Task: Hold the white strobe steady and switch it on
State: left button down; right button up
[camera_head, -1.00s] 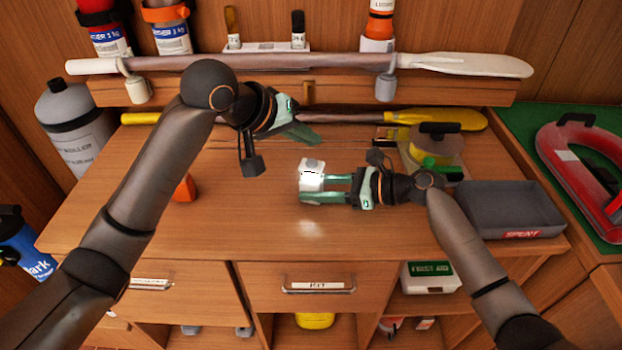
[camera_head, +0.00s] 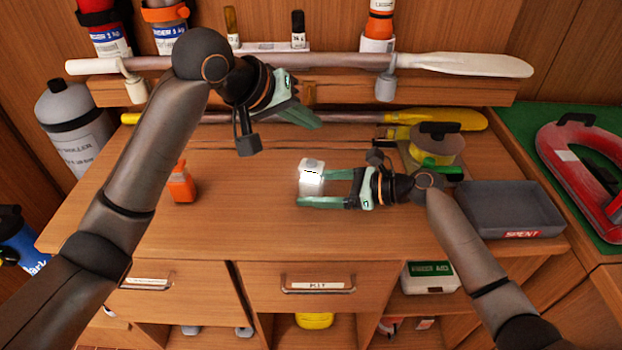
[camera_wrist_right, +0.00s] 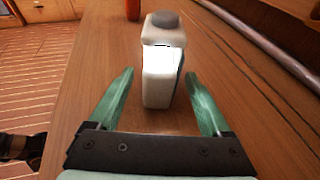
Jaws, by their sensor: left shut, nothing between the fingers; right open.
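The white strobe (camera_head: 311,178) stands upright on the worktop, with a grey button on top and a bright glowing band on its body. It also shows in the right wrist view (camera_wrist_right: 163,85), lit white below its grey cap. My right gripper (camera_head: 325,188) is open, with its green fingers on either side of the strobe's near end; in the right wrist view (camera_wrist_right: 163,95) there is a gap between each finger and the strobe. My left gripper (camera_head: 314,121) is shut and empty, raised above the back of the worktop, up and apart from the strobe.
An orange bottle (camera_head: 181,184) stands left on the worktop. A grey tray marked SPENT (camera_head: 510,212) and a yellow reel (camera_head: 437,145) are at right. Paddles (camera_head: 440,63) lie along the back. The front middle of the worktop (camera_head: 250,225) is clear.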

jog(key=shift+d, duration=0.15)
jog(key=v, duration=1.1)
jog(key=shift+s+d+r, duration=0.15)
jog(key=shift+s+d, duration=0.1)
jog(key=shift+d, duration=0.05)
pick_arm(q)
jog(key=shift+s, duration=0.1)
pick_arm(e)
jog(key=shift+s, duration=0.1)
